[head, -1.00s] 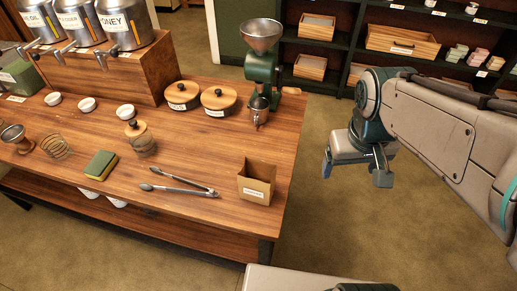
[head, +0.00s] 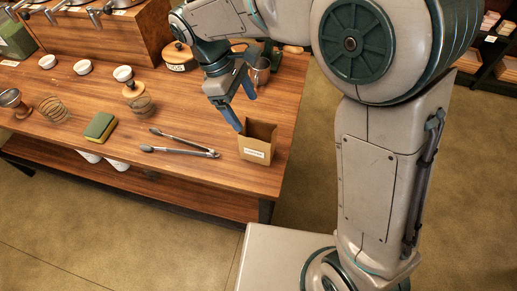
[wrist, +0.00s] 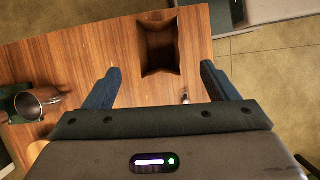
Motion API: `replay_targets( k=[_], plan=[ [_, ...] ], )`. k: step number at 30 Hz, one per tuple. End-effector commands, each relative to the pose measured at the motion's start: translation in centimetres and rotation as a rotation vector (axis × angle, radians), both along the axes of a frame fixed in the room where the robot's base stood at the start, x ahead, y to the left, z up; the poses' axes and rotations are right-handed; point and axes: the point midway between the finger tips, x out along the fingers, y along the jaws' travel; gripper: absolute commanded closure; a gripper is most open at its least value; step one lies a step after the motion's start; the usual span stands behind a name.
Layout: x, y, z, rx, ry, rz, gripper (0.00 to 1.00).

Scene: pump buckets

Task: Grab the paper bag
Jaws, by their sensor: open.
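The paper bag (head: 257,143) is a small brown open-topped bag with a white label. It stands upright near the front right corner of the wooden table (head: 190,110). My gripper (head: 243,108) is open and empty, above and just behind the bag in the head view, with its blue fingers pointing down. In the wrist view the bag (wrist: 160,48) shows its dark open mouth ahead of and roughly between my two fingers (wrist: 160,85). The fingers do not appear to hold it. The exact height gap is hard to tell.
Metal tongs (head: 180,145) lie left of the bag. A green and yellow sponge (head: 100,128) lies farther left. A metal cup (head: 260,72) stands behind my gripper and also shows in the wrist view (wrist: 38,103). The table's right edge is close to the bag.

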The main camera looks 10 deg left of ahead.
Motion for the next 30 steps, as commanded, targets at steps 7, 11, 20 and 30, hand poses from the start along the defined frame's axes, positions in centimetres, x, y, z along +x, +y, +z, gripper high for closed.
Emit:
replay_targets(
  k=[7, 11, 20, 30],
  plan=[
    [-0.3, -1.8, -4.2, -0.001, 0.001, -0.003, 0.20],
    [-0.3, -2.2, -5.1, 0.001, 0.000, -0.003, 0.20],
    [-0.5, -3.8, -8.4, -0.001, 0.001, -0.003, 0.20],
    [-0.5, -4.3, -10.0, 0.002, -0.001, -0.003, 0.20]
  ],
)
